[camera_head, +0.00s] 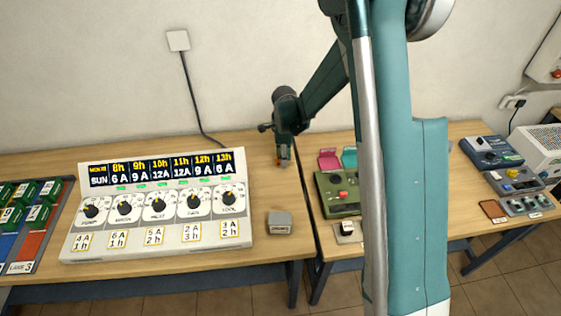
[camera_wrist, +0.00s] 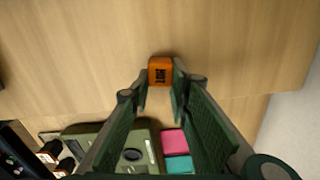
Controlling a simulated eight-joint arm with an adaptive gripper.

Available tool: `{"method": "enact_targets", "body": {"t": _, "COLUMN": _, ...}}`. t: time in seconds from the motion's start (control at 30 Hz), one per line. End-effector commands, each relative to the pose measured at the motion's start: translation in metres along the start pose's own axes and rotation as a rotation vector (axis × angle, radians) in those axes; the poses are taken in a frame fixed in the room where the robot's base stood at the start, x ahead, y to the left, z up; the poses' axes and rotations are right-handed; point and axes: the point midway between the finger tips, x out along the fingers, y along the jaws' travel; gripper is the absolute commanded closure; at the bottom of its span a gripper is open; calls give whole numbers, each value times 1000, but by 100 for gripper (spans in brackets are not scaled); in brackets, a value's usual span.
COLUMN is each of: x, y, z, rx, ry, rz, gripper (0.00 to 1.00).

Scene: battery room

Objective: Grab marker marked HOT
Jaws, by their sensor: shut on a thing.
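The small orange marker block (camera_wrist: 160,71) is between the two fingertips of my gripper (camera_wrist: 160,80) in the wrist view. It carries dark lettering on its face, too small to read with certainty.
A white panel with knobs and a display (camera_head: 155,205) stands left of my gripper. A small grey box (camera_head: 279,222) sits near the table's front. A green device (camera_head: 338,195) and pink and teal pieces lie on the right table. Wood around the marker is clear.

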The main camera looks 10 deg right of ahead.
Motion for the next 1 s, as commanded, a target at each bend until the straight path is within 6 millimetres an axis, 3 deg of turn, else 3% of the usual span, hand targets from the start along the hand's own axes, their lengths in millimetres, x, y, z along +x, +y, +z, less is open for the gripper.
{"method": "enact_targets", "body": {"t": 0.37, "x": -10, "y": 0, "z": 0, "rx": 0, "ry": 0, "rz": 0, "gripper": 90}}
{"method": "enact_targets", "body": {"t": 1.0, "x": -89, "y": 0, "z": 0, "rx": 0, "ry": 0, "rz": 0, "gripper": 90}}
